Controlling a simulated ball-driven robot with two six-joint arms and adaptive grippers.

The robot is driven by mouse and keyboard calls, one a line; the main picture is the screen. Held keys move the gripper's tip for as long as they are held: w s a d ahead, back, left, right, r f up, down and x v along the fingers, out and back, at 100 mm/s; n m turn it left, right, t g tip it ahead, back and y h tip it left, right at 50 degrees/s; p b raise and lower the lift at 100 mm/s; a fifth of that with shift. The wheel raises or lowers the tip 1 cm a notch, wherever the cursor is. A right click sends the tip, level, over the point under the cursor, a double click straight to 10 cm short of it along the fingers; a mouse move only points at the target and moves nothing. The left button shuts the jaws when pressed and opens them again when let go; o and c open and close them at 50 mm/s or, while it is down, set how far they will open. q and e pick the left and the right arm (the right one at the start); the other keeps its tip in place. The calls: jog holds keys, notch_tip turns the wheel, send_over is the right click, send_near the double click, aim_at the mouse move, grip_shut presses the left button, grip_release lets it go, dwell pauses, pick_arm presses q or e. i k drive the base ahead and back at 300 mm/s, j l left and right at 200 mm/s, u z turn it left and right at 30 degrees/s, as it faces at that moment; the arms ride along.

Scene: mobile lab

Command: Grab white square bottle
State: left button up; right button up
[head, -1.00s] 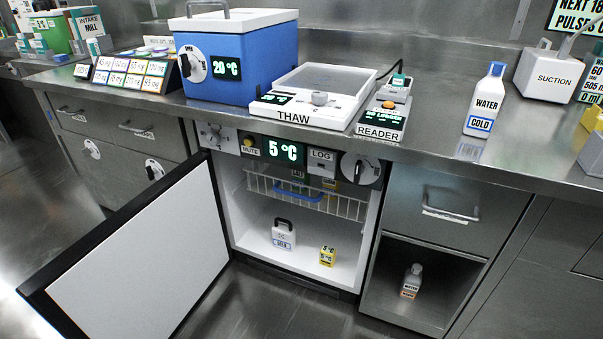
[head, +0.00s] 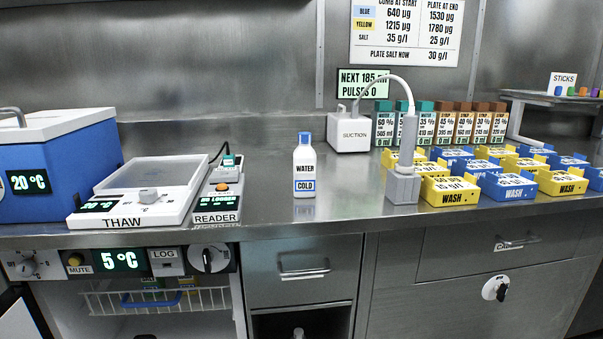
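A white square bottle with a blue cap (head: 304,165) stands upright on the steel counter in the middle of the head view. Its label reads WATER, with COLD on a blue band. Nothing touches it. Another pale bottle (head: 298,333) shows only its top in the open cubby below the drawer; its label is hidden now. Neither of my grippers is in view.
The counter (head: 262,212) is clear around the bottle. The READER (head: 217,203) and THAW unit (head: 139,193) stand left, a blue cooler (head: 62,165) farther left. A grey stand with a hose (head: 404,175), the SUCTION box (head: 349,131) and WASH trays (head: 449,190) are right.

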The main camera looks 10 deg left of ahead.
aim_at(304, 157)
jog(key=i+u, duration=0.7)
jog(key=k+j, duration=0.05)
jog(key=k, duration=0.05)
